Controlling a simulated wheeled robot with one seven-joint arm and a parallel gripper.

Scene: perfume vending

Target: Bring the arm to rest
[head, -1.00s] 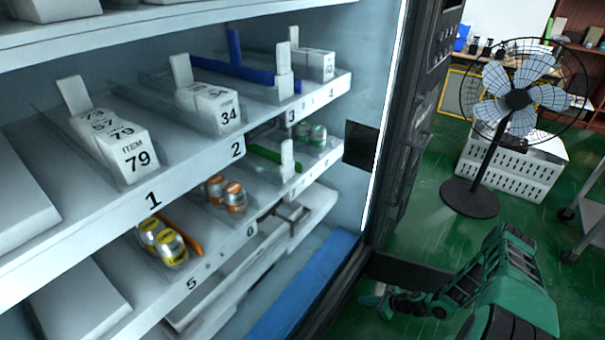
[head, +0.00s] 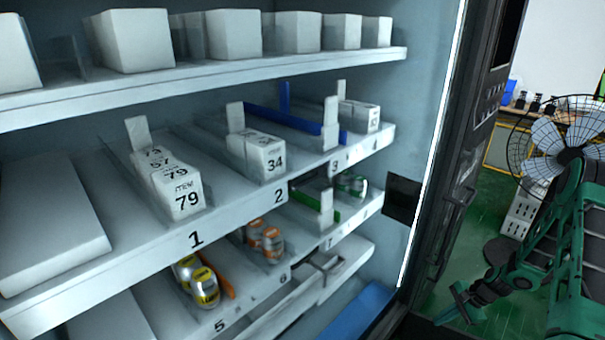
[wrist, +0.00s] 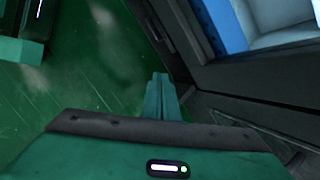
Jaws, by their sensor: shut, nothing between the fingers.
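My gripper (head: 462,298) shows at the lower right of the head view, at the end of my green arm. It is outside the vending machine (head: 449,200), in front of and beside its dark door frame. In the wrist view the fingers (wrist: 160,82) are together and empty, over the green floor (wrist: 90,75). The machine's frame and blue sill (wrist: 220,22) lie to the right of the fingers, apart from them.
The machine's shelves hold white ITEM 79 boxes (head: 187,200), ITEM 34 boxes (head: 268,160), yellow cans (head: 205,287) and orange cans (head: 272,243). A standing fan (head: 565,150) is behind my arm at the right. Green floor (head: 470,215) shows between the machine and the fan.

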